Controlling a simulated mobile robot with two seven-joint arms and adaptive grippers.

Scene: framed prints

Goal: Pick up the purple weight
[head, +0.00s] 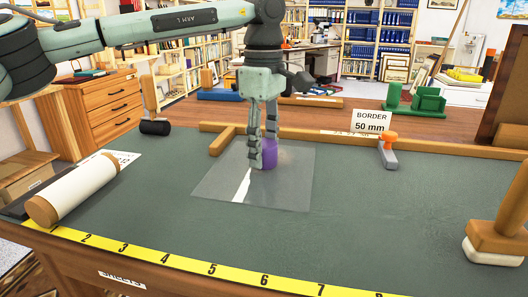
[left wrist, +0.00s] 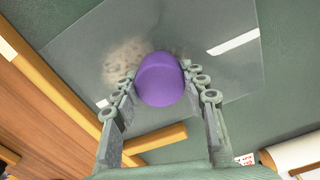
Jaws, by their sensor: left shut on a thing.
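The purple weight (head: 270,153) is a short rounded cylinder over the clear sheet (head: 230,185) on the green tabletop. My left gripper (head: 262,158) comes down on it from above, and its fingers stand on either side of the weight. In the left wrist view the purple weight (left wrist: 161,79) sits between the fingertips of my left gripper (left wrist: 160,88), which is shut on it. I cannot tell whether the weight touches the sheet. My right gripper is not in view.
A wooden rail (head: 310,134) runs along the back of the mat, with a "BORDER 50 mm" sign (head: 371,122) behind it. An orange-topped grey tool (head: 388,150) is to the right. A paper roll (head: 75,188) lies at left, a wooden-handled block (head: 497,235) at right. The front mat is clear.

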